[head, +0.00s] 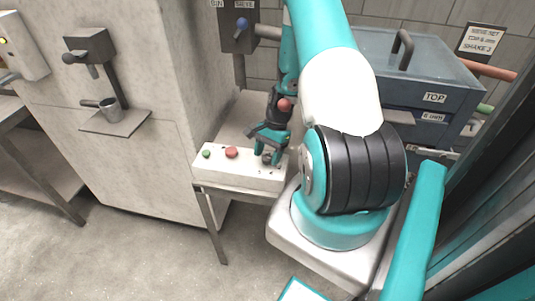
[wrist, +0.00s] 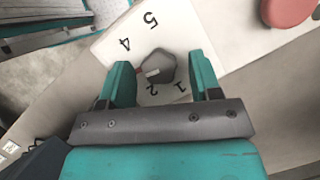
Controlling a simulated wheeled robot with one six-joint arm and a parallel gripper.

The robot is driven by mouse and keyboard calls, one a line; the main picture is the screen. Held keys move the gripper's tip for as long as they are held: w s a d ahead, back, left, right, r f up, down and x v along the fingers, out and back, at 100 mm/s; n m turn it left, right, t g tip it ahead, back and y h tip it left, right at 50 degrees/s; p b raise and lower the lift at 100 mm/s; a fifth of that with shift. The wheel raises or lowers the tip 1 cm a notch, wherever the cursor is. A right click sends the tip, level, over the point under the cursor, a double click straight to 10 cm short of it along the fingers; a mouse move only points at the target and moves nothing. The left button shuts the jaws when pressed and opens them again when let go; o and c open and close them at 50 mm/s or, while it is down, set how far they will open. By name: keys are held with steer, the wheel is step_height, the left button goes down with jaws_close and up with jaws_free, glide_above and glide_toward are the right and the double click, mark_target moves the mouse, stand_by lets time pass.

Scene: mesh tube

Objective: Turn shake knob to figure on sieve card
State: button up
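The shake knob (wrist: 160,66) is a dark faceted knob on the white control box (head: 238,178). In the wrist view the figures 5, 4, 2 and 1 show around it; no 3 is visible, and my left finger covers part of the dial. A pale mark on the knob points left, with a red mark beside it, between the 4 and the 2. My gripper (wrist: 162,82) is open, with a finger on either side of the knob and gaps visible. In the head view my gripper (head: 268,150) is low over the box's right end. The sieve card (head: 481,40) appears to read "SHAKE 3".
A red button (head: 231,152) and a green button (head: 206,154) are on the box, left of my gripper. A blue sieve unit (head: 425,75) labelled "TOP" stands behind my arm at right. A grey lever box (head: 239,27) is on the wall behind.

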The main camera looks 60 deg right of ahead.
steer(key=p+v, duration=1.2)
steer(key=v, duration=0.5)
steer(key=shift+r, duration=0.15)
steer(key=shift+d, duration=0.1)
